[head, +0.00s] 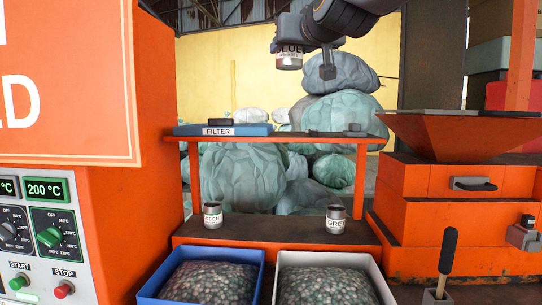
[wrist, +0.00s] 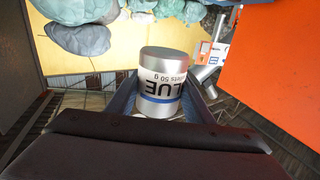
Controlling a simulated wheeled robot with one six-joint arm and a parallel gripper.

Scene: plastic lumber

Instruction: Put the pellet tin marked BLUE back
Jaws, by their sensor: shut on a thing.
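The tin marked BLUE (head: 289,61) is a silver tin with a white label, high at the top of the head view. My gripper (head: 306,44) is shut on it and holds it about upright in the air, above the upper shelf's height in the picture. In the wrist view the tin (wrist: 161,82) sits between the jaws, its lettering upside down and a blue band on its label. The tin marked GREEN (head: 213,215) and the tin marked GREY (head: 336,219) stand on the lower shelf (head: 275,229), with a bare gap between them.
The upper shelf (head: 290,135) carries a blue FILTER box (head: 222,130) at left and small dark items at right. Below the lower shelf are a blue bin (head: 157,284) and a white bin (head: 380,283) of pellets. Orange machines flank both sides.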

